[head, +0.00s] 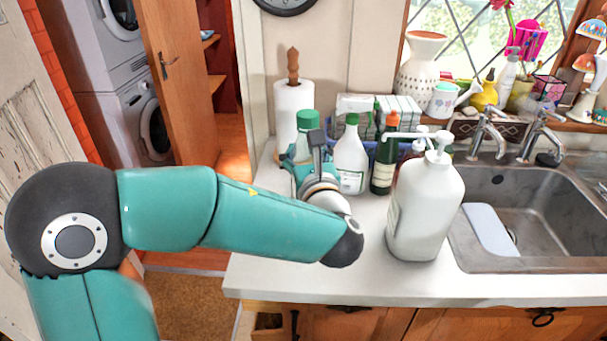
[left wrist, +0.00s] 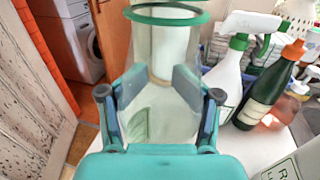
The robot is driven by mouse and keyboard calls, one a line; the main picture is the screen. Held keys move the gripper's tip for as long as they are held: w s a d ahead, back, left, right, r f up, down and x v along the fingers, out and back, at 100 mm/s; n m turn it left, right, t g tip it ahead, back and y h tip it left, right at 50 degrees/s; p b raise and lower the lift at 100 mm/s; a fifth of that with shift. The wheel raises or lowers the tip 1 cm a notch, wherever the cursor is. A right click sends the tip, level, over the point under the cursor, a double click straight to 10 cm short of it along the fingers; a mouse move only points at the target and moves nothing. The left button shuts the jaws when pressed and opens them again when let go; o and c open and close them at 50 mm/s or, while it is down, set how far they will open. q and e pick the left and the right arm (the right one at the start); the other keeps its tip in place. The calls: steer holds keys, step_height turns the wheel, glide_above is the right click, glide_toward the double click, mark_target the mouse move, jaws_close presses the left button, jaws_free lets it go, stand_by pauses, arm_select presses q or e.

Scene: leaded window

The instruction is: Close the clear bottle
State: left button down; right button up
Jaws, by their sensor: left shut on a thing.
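The clear bottle (left wrist: 160,115) is see-through and stands upright between the two finger pads of my left gripper (left wrist: 158,88) in the left wrist view. A green ring (left wrist: 166,17) shows around its top there. In the head view a green top (head: 307,119) shows above my left gripper (head: 303,160), which is shut on the bottle, and my wrist hides much of its body. I cannot tell whether the top is fully closed. My right gripper is not in view.
Right of the held bottle stand a white spray bottle (head: 351,158), a dark green bottle (head: 384,165) and a large white pump bottle (head: 426,212). A paper towel roll (head: 290,103) stands behind. The sink (head: 550,225) is at right. The counter's front strip (head: 330,282) is clear.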

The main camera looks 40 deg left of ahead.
arm_select(q)
step_height(320, 180, up, 11)
steer(key=shift+r+p, duration=0.2)
steer(key=shift+p, duration=0.2)
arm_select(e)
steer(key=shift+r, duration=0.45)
